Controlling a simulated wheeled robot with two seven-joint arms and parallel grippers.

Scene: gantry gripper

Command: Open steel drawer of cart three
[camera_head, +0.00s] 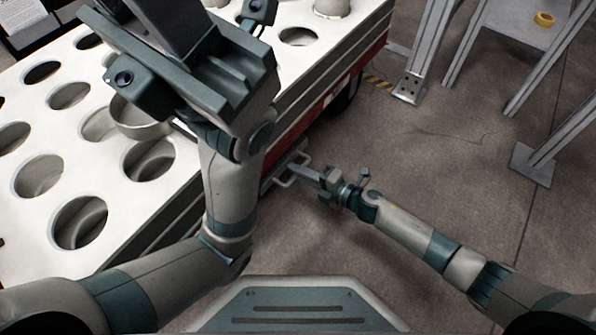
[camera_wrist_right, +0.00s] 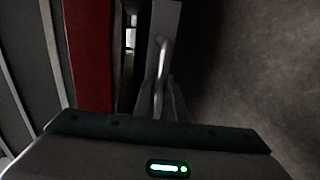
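The cart's steel drawer (camera_wrist_right: 168,18) shows as a grey panel low on the cart's red side, with a dark gap between it and the red in the right wrist view. Its pale loop handle (camera_head: 284,181) sticks out from the cart and also shows in the right wrist view (camera_wrist_right: 164,50). My right gripper (camera_head: 304,172) is at the handle, its narrow fingers (camera_wrist_right: 162,98) close on both sides of the bar. My left gripper (camera_head: 185,65) is raised above the cart top, and its fingertips are not clearly visible. The drawer's inside is hidden.
The cart (camera_head: 215,30) has a white top with several round holes and a metal cup (camera_head: 140,122) in one. Metal frame legs (camera_head: 412,85) and a shelf with a yellow tape roll (camera_head: 544,19) stand at upper right.

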